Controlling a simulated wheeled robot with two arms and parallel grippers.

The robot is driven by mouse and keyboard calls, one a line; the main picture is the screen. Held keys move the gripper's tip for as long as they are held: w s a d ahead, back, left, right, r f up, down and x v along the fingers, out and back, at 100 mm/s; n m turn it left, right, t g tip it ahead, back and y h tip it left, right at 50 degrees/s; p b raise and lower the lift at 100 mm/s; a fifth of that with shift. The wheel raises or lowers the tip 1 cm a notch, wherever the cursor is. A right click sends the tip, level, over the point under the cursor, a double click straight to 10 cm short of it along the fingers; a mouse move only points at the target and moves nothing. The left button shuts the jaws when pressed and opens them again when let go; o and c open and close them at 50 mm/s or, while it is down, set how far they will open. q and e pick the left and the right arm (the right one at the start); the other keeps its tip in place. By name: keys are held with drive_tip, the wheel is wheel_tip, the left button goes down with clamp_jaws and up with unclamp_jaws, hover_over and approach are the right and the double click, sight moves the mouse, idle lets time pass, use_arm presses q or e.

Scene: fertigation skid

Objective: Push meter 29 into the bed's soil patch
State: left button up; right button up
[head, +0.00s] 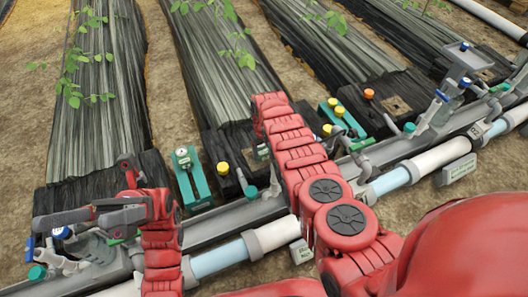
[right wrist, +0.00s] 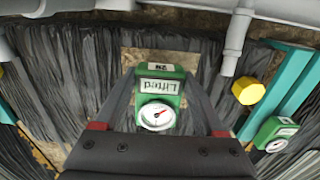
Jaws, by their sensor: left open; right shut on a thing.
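In the head view the held meter (head: 262,152) shows only partly beside my right arm, which hides the gripper. My left gripper (head: 62,216) is open and empty over the front of the leftmost bed.
Another green meter (head: 184,158) stands in a teal holder (head: 197,185), left of a yellow cap (head: 222,168). The cap also shows in the right wrist view (right wrist: 247,91). Grey pipes (head: 225,222) run along the front of the beds. Valves (head: 440,105) stand at right.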

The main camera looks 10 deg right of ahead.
drive_tip(key=shift+f+b, duration=1.05)
drive_tip(key=shift+f, duration=0.2)
drive_tip(key=o, duration=1.4)
drive_tip(key=shift+r, duration=0.1)
